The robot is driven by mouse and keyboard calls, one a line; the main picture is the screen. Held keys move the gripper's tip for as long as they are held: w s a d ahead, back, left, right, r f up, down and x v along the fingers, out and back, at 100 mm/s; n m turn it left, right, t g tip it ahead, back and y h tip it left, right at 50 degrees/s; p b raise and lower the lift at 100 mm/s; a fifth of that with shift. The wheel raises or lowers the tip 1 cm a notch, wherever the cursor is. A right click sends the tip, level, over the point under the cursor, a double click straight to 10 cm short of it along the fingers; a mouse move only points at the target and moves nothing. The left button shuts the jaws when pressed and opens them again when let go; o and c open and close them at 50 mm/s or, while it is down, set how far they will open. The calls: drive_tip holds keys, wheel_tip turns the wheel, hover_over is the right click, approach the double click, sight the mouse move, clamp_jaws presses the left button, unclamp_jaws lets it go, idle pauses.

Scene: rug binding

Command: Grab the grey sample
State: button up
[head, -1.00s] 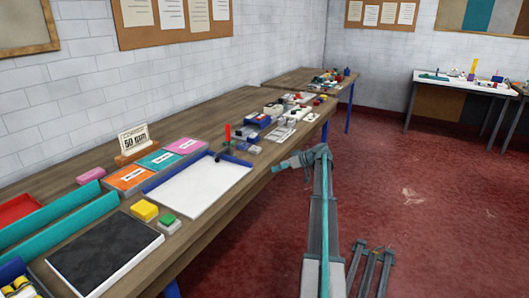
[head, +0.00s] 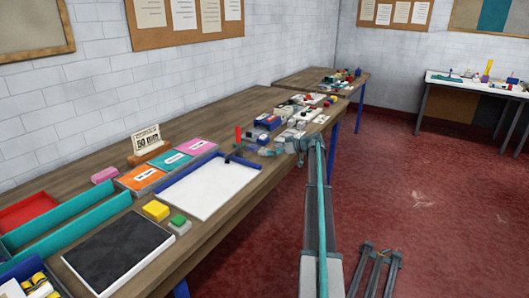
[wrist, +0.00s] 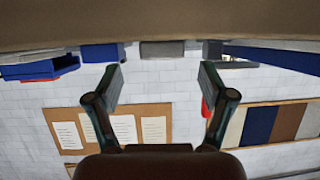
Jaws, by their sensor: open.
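A grey block (wrist: 162,48), which looks like the grey sample, rests on the bench in the wrist view, where the picture is upside down. It lies straight ahead, between the lines of my two fingers. My gripper (wrist: 160,79) is open and empty, with a finger to each side and the block beyond the tips, apart from them. In the head view my gripper (head: 270,151) is low at the bench's front edge, pointing left over the top. There the grey block is hard to pick out among the small items and my gripper.
In the wrist view a blue box (wrist: 100,53) sits left of the grey block and a dark block (wrist: 212,50) right of it. A blue-rimmed white tray (head: 205,188) lies nearby on the bench (head: 218,232). A red upright piece (head: 238,134) stands close.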

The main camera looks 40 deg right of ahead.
sight(266, 150)
drive_tip(key=shift+p+x, duration=0.45)
drive_tip(key=shift+x, duration=1.45)
drive_tip(key=shift+a, duration=0.1)
drive_tip(key=c, duration=1.1)
drive_tip(key=shift+c, duration=0.2)
